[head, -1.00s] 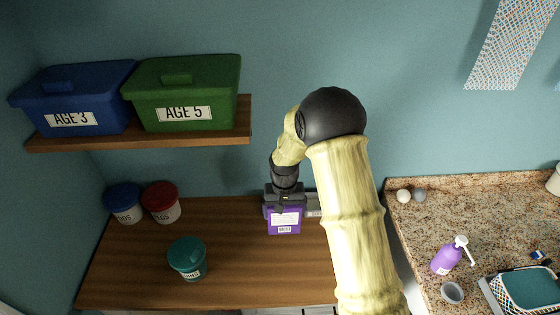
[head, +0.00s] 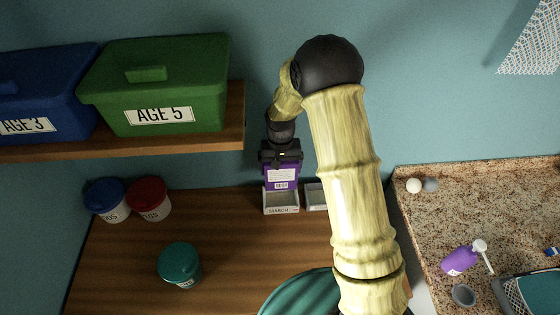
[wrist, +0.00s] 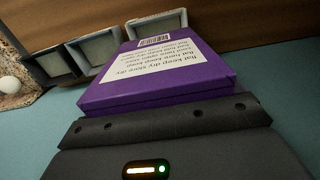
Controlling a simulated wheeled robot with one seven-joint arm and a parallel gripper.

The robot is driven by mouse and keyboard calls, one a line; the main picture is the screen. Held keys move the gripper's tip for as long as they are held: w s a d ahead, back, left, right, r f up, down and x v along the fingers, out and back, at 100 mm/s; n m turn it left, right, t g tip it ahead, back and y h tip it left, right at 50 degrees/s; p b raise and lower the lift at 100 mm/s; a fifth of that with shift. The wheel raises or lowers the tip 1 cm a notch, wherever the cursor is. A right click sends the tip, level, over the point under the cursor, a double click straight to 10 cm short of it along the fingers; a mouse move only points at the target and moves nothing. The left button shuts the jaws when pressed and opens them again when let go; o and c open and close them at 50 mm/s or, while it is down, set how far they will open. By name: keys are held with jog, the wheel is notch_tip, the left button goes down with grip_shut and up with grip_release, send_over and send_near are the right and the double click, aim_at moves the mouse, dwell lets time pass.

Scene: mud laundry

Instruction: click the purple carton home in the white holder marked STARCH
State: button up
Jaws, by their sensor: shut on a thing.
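The purple carton (head: 282,178) is held upright with its white label facing me. My gripper (head: 281,158) is shut on its upper end. The white holder marked STARCH (head: 281,209) stands on the wooden counter, its open front part showing just below the carton. The carton's lower edge overlaps the back of the holder in the head view; the exact gap is hard to tell. In the wrist view the carton (wrist: 155,85) reaches from my gripper toward a holder (wrist: 183,14), whose opening shows past the carton's end.
A second holder (head: 316,195) stands just right of STARCH, partly behind my arm. Blue (head: 106,200), red (head: 149,199) and teal (head: 180,264) lidded tubs stand left on the counter (head: 230,255). A shelf (head: 200,144) with blue and green boxes hangs upper left.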

jog(key=shift+s+r, duration=0.1)
jog(key=shift+s, duration=0.05)
jog(key=shift+f+b, duration=3.25)
jog(key=shift+f, duration=1.7)
jog(key=shift+f+b, duration=0.6)
jog(key=shift+f, duration=0.3)
jog(key=o, duration=1.1)
jog(key=shift+o, duration=0.2)
notch_tip(320, 180, up, 18)
jog(key=b, duration=0.3)
jog(key=shift+f+b, duration=0.2)
jog(key=shift+b, duration=0.2)
